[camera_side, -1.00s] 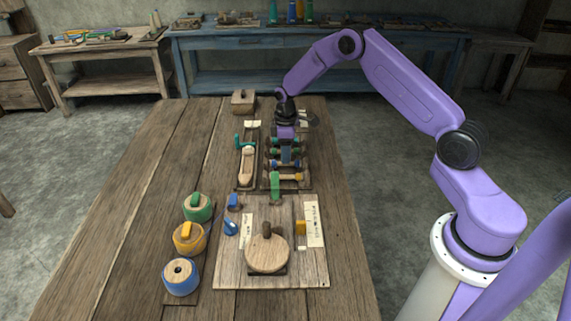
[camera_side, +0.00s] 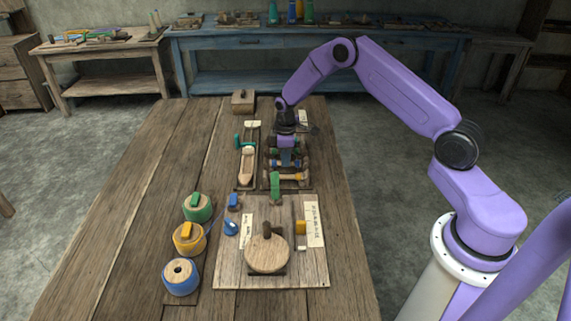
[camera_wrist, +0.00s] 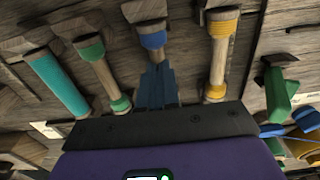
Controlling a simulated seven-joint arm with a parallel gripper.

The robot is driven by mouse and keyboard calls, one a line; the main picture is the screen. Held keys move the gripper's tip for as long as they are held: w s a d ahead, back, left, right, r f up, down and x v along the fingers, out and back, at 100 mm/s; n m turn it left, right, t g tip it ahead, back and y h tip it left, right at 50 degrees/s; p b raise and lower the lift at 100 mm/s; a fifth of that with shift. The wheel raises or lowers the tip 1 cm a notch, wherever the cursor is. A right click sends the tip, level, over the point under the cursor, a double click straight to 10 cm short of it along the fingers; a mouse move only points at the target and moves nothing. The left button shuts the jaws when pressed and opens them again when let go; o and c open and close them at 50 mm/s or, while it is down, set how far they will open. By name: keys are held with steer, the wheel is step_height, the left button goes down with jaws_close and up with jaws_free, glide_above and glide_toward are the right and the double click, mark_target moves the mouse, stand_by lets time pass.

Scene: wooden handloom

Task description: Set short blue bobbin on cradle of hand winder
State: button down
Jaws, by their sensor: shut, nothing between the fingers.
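The blue bobbin (camera_wrist: 152,40) lies in a rack, between a green-ended bobbin (camera_wrist: 92,52) and a yellow one (camera_wrist: 224,28) in the wrist view. In the side view a blue end of it (camera_side: 271,163) shows beside my fingers, which hide its middle. My gripper (camera_side: 286,163) is shut and empty, pointing down over the rack. In the wrist view its blue-grey fingers (camera_wrist: 157,86) overlap the blue bobbin; I cannot tell whether they touch it. The round wooden wheel with a dark knob (camera_side: 267,254), apparently the hand winder, is on a board at the front. I cannot clearly pick out its cradle.
A shuttle-like wooden piece (camera_side: 247,166) lies left of the rack. A green upright piece (camera_side: 276,186) stands between rack and winder board (camera_side: 230,275). Green (camera_side: 197,208), yellow (camera_side: 189,238) and blue (camera_side: 181,277) spools line the left. The table's far left is clear.

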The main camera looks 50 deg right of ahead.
steer(key=c, duration=1.9)
jaws_free()
steer(key=shift+r, duration=0.1)
steer(key=shift+o, duration=0.2)
steer(key=shift+r, duration=2.7)
steer(key=shift+r, duration=0.35)
step_height(320, 180, up, 7)
steer(key=s+a+n, duration=0.1)
steer(key=a+n, duration=0.2)
steer(key=s+a+n, duration=0.2)
steer(key=a+n, duration=0.1)
steer(key=s+a+n, duration=0.2)
steer(key=a+n, duration=0.1)
steer(key=a, duration=0.1)
steer(key=shift+s+a+f, duration=0.1)
steer(key=shift+s+f, duration=0.1)
steer(key=s+a+n, duration=0.6)
steer(key=n, duration=0.2)
steer(key=shift+n, duration=0.5)
steer(key=shift+s+a+f, duration=0.1)
steer(key=shift+s+f, duration=0.05)
steer(key=shift+f, duration=1.7)
steer(key=shift+s+a+f, duration=0.1)
steer(key=shift+f, duration=1.7)
steer(key=shift+s+a+f, duration=0.1)
steer(key=shift+s+f, duration=0.05)
steer(key=shift+f, duration=1.7)
